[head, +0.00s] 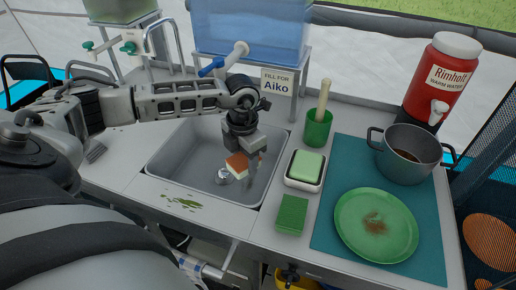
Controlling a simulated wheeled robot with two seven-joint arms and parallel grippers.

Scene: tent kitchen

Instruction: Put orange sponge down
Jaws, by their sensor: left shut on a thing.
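The orange sponge (237,163) has an orange-brown top and a pale side. It shows above the sink basin (190,163), near the drain. My left gripper (244,170) reaches down from the upper left and is shut on the sponge. The fingers hide part of the sponge. I cannot tell whether the sponge touches the basin floor. My right gripper is not in view.
A green sponge (292,214) and a soap dish (305,171) with green soap stand right of the sink. A teal mat (332,238) bears a soiled green plate (376,224) and a dark pot (407,155). A green cup (318,128) stands behind the dish.

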